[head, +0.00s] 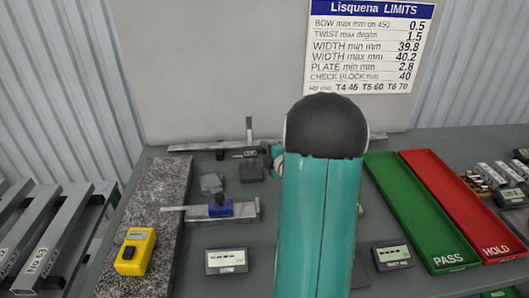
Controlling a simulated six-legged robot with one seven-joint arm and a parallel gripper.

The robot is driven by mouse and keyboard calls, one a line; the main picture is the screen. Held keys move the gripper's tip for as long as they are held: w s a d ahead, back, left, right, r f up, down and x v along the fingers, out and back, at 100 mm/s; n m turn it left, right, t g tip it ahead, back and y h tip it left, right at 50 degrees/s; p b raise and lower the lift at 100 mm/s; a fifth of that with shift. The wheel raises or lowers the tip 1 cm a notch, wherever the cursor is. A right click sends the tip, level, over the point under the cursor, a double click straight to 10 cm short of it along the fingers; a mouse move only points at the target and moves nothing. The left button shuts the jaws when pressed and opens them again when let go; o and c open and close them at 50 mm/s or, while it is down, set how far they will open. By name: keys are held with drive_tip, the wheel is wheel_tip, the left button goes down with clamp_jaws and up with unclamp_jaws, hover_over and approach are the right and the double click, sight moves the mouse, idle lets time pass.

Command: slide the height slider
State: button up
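A small upright gauge with a grey post (249,126) stands towards the back of the table, left of my arm. A dark piece with a small display (249,154) sits low on the post; it may be the height slider, but it is too small to be sure. A dark block (251,171) is just in front of it. My gripper (268,152) shows only as a small teal and dark part at the left edge of my arm, close to the right side of the gauge. My arm hides most of it, so its fingers and any contact are unclear.
A yellow instrument (135,250) is on the slab. Green PASS (425,215) and red HOLD (465,205) trays lie right. Two display boxes (227,261) (392,257) are in front.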

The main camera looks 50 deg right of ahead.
drive_tip(key=shift+w+f, duration=0.1)
drive_tip(key=shift+w, duration=0.35)
clamp_jaws()
drive_tip(key=shift+f, duration=1.4)
unclamp_jaws()
